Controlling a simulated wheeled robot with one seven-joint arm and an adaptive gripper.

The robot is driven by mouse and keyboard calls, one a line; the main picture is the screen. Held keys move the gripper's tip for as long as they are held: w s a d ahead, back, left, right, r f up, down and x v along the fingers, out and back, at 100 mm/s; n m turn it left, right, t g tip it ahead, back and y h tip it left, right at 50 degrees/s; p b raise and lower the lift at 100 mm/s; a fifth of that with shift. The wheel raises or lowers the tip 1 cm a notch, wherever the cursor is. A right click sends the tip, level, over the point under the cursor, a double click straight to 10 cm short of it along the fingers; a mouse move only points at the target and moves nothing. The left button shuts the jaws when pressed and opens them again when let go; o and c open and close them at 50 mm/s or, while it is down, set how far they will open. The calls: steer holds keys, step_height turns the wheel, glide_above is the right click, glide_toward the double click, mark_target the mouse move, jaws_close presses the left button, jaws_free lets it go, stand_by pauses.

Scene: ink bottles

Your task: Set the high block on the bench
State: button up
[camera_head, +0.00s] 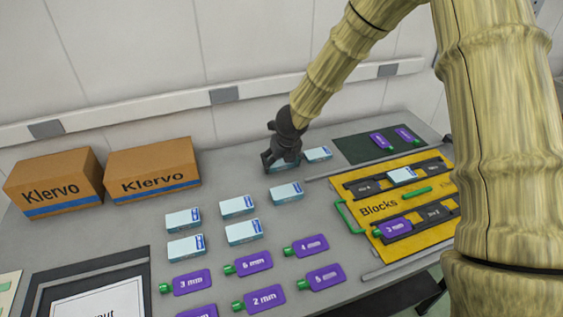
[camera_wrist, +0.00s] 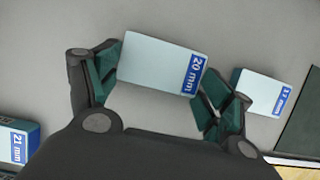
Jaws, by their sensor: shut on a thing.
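My gripper (camera_head: 283,155) is at the back of the grey bench (camera_head: 235,280), pointing down. In the wrist view my gripper (camera_wrist: 162,78) is shut on a pale blue block with a dark blue "20 mm" label (camera_wrist: 155,65), one finger at each end. In the head view this block (camera_head: 285,166) is mostly hidden under the gripper; I cannot tell whether it touches the bench. A similar block stands just to its right (camera_head: 318,154), also in the wrist view (camera_wrist: 258,92). A "21 mm" block (camera_wrist: 15,140) is at the wrist view's left edge.
A yellow "Blocks" tray (camera_head: 360,211) at right holds a pale block (camera_head: 402,175) and a purple "3 mm" tag (camera_head: 392,227). Several pale blocks (camera_head: 240,206) and purple tags (camera_head: 248,264) fill the middle. Two Klervo boxes (camera_head: 152,168) stand at left; a dark green mat (camera_head: 355,147) lies behind the tray.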

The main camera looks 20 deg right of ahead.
steer(key=shift+f, duration=0.1)
steer(key=o, duration=1)
steer(key=shift+o, duration=0.2)
steer(key=shift+r, duration=0.2)
steer(key=v, duration=1.2)
steer(key=shift+p, duration=0.4)
